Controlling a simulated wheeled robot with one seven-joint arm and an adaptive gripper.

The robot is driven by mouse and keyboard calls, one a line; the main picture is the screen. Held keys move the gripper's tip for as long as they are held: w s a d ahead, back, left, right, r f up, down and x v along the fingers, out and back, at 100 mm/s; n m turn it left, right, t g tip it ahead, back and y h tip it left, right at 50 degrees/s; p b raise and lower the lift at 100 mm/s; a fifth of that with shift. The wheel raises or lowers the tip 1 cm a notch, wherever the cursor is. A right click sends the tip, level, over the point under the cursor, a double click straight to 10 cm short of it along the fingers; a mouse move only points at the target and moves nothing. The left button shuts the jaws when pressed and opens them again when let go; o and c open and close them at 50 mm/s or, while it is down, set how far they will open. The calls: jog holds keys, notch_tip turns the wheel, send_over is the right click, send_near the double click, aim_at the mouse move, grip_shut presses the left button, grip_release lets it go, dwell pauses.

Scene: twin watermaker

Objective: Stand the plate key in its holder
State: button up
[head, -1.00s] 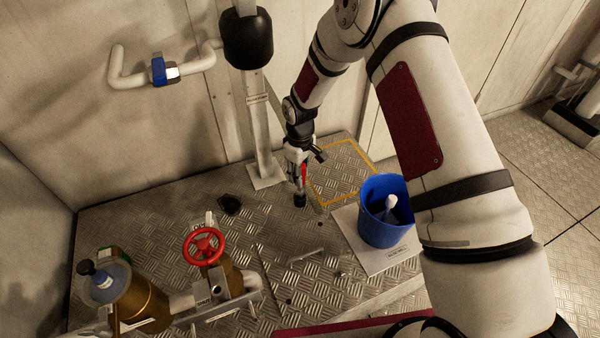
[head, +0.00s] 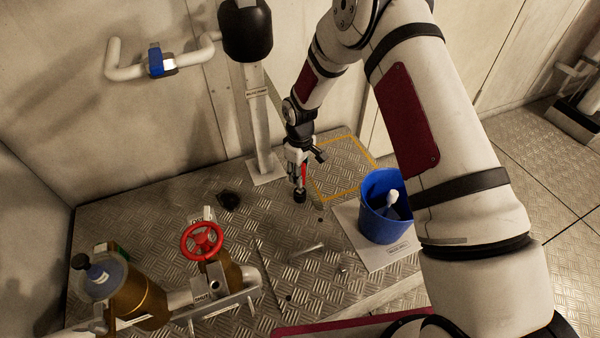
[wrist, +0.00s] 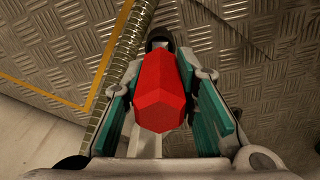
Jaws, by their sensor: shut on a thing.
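My gripper (head: 301,182) is shut on a red-handled tool, which I take to be the plate key. Its faceted red body (wrist: 162,90) sits between the two green-lined fingers in the wrist view. In the head view, a sliver of red shows beside the fingers, and a dark end hangs low over the chequered deck. I cannot tell whether that end touches the deck. A blue bucket (head: 376,222) stands to the right of my gripper, with a white-ended tool (head: 391,198) leaning in it. I cannot tell for certain which fixture is the holder.
A dark round opening (head: 229,200) lies in the deck to the left. A post (head: 264,125) rises behind my gripper. A red handwheel (head: 202,241) and a brown cylinder (head: 139,296) stand front left. A yellow outline (head: 338,137) marks the deck behind right. Small bits lie in front.

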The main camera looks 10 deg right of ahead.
jog(key=o, duration=1.1)
jog(key=shift+c, duration=0.2)
notch_tip(320, 180, up, 12)
jog(key=shift+s, duration=0.1)
